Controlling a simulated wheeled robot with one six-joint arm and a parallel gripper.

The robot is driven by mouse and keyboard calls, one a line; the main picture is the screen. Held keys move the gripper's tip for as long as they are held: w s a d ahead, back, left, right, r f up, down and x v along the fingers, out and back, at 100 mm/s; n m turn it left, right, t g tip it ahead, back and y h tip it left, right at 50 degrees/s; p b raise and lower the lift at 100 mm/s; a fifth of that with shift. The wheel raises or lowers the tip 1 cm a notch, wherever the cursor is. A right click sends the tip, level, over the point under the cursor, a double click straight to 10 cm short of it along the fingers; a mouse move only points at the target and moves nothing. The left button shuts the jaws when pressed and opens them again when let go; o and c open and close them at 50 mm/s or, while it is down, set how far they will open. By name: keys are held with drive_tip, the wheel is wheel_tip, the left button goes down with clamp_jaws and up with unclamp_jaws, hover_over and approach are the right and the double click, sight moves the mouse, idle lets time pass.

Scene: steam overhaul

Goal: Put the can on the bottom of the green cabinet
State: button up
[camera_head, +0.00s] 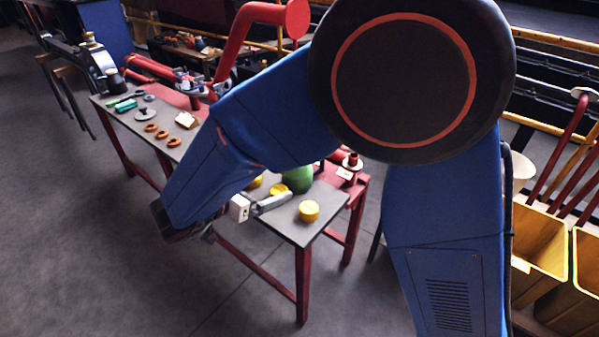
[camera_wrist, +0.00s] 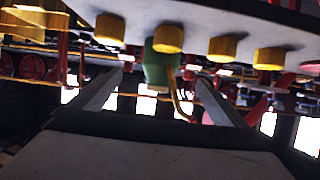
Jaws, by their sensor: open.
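A green rounded can-like object (camera_head: 298,178) stands on the near end of the long work table, partly hidden by my blue arm. It also shows in the wrist view (camera_wrist: 160,62), where the scene appears upside down, between the lines of my fingers and beyond them. Several short yellow cylinders, one of them at the table end (camera_head: 309,210), stand near it. My gripper (camera_wrist: 159,80) is open with nothing between its fingers. I cannot make out a green cabinet.
The grey-topped table (camera_head: 296,232) has red legs. Orange rings (camera_head: 162,134) and small parts lie along its far section. Yellow bins (camera_head: 538,243) stand at the right, with red bars (camera_head: 560,150) above them. The floor left of the table is clear.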

sight(288, 178)
drive_tip(key=x, duration=1)
drive_tip(key=shift+f, duration=0.1)
drive_tip(key=shift+f+x, duration=0.1)
drive_tip(key=shift+x, duration=1.45)
drive_tip(key=shift+f+x, duration=0.15)
drive_tip(key=shift+x, duration=1.4)
drive_tip(key=shift+a+r, duration=0.15)
drive_tip(key=shift+a, duration=0.05)
drive_tip(key=c, duration=1.6)
